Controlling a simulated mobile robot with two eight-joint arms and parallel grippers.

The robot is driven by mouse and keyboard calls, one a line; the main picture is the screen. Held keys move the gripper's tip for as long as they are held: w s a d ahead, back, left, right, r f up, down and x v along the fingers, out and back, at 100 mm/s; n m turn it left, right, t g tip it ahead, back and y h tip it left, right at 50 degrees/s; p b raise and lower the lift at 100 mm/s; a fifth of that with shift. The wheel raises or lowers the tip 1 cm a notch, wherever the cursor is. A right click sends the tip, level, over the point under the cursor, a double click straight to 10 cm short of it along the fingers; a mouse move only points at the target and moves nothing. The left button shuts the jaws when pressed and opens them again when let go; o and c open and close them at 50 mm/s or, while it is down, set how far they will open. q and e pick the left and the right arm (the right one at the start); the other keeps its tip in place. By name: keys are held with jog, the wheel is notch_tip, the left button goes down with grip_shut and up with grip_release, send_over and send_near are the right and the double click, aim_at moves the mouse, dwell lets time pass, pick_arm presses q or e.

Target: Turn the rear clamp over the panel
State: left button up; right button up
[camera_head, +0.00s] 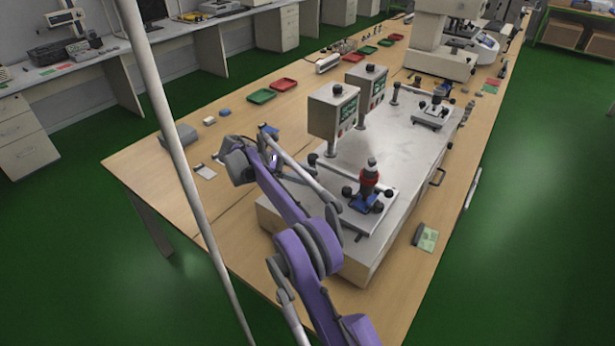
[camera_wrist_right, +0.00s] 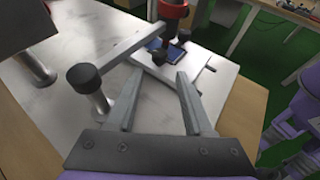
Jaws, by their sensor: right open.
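The rear clamp, a pale bar on a post with a black knob (camera_head: 312,158), stands at the back left of the fixture. In the right wrist view, the clamp's bar (camera_wrist_right: 130,40) slants from its black-knobbed post (camera_wrist_right: 85,76) toward the fixture; I cannot tell whether it is over the panel. The blue panel (camera_head: 362,204) lies on the fixture plate, partly hidden under a red-ringed device (camera_head: 370,178). It also shows in the right wrist view (camera_wrist_right: 155,43). My right gripper (camera_wrist_right: 160,78) is open and empty, close to the bar. My left gripper is not in view.
The fixture stands on a pale raised platform (camera_head: 400,150) on the wooden table (camera_head: 150,175). Two display boxes (camera_head: 333,110) on posts stand behind it. Red and green trays (camera_head: 262,96) lie farther back. A green card (camera_head: 428,238) lies right of the platform.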

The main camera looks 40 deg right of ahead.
jog(key=n+t+h+b, duration=0.2)
jog(key=n+t+b, duration=0.3)
jog(key=n+t, duration=0.9)
send_near(345, 191)
jog(key=shift+m+t, duration=0.3)
jog(key=x, duration=0.6)
jog(key=b+x, duration=0.1)
jog(key=x, duration=0.2)
jog(key=shift+s+d+f, duration=0.2)
jog(key=shift+s+d, duration=0.05)
jog(key=shift+d, duration=0.05)
grip_shut()
